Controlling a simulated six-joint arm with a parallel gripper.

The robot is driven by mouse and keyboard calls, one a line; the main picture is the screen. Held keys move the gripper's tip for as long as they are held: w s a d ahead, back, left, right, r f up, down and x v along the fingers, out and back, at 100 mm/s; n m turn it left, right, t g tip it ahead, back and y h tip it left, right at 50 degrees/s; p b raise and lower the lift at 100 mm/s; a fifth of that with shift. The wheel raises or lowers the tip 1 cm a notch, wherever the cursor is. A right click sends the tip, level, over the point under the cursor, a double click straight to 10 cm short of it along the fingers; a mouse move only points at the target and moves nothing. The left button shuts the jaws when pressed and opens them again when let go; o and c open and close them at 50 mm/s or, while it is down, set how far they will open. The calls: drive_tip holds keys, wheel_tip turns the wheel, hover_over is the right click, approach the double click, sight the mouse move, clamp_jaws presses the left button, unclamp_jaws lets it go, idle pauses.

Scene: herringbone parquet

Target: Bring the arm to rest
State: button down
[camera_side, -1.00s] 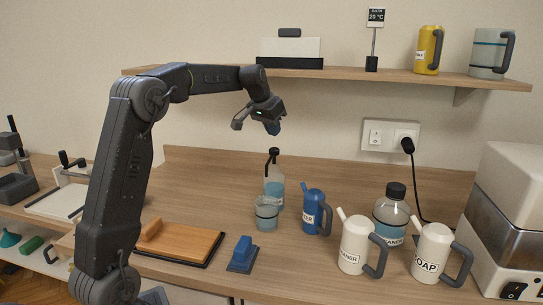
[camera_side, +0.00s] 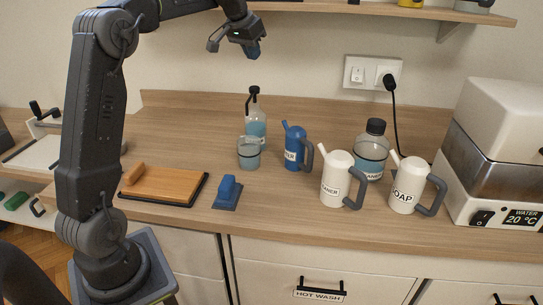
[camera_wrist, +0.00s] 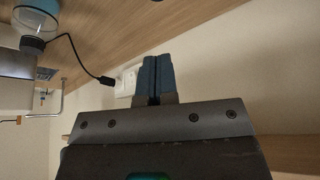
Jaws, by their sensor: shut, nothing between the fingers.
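My gripper (camera_side: 253,50) hangs in the air above the back of the wooden counter (camera_side: 290,205), clear of the bottles, below the wall shelf. In the wrist view its two blue fingertips (camera_wrist: 158,62) are together with nothing between them. The arm is raised, with its forearm reaching right across the top of the side view. Part of the forearm is cut off by the top edge.
Below the gripper stand a spray bottle (camera_side: 255,122), a grey cup (camera_side: 249,153) and a blue jug (camera_side: 295,147). Right are white jugs (camera_side: 334,180), a clear bottle (camera_side: 371,157) and a white machine (camera_side: 500,120). A shelf (camera_side: 400,14) runs above.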

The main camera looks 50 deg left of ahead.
drive_tip(key=s+d+f+m+h, duration=0.1)
drive_tip(key=s+d, duration=0.8)
drive_tip(key=d, duration=0.3)
drive_tip(key=s+d+f+m, duration=0.1)
drive_tip(key=s+d+f, duration=0.1)
drive_tip(key=s+d, duration=0.9)
drive_tip(key=s+d+f+m, duration=0.1)
drive_tip(key=s+d+f, duration=0.4)
drive_tip(key=s+f, duration=0.2)
drive_tip(key=shift+s+t, duration=0.3)
drive_tip(key=shift+s, duration=0.45)
